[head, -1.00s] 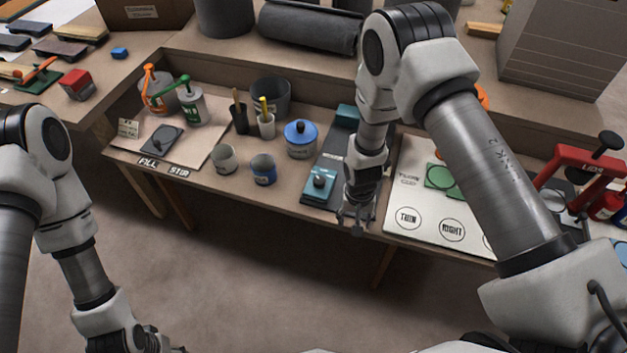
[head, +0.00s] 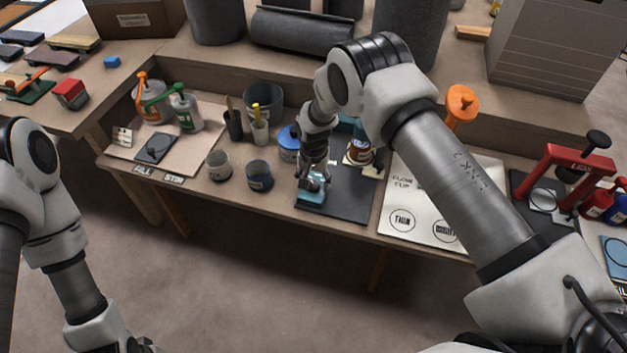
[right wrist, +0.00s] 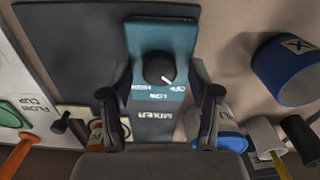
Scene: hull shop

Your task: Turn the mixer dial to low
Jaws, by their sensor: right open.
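The mixer (head: 311,198) has a teal base with a black dial (right wrist: 158,68), seen clearly in the right wrist view. The dial's white mark points down-right, toward the OFF label; LOW (right wrist: 158,97) and HIGH (right wrist: 138,87) are printed further left, upside down. My right gripper (head: 314,182) is over the mixer's front end. In the right wrist view its open fingers (right wrist: 160,105) stand on either side of the teal panel, with the dial between and beyond them, apparently untouched. My left gripper (head: 138,346) is only partly visible at the bottom edge.
A can (head: 359,152) stands behind the gripper. A white board (head: 400,195) is at the right.

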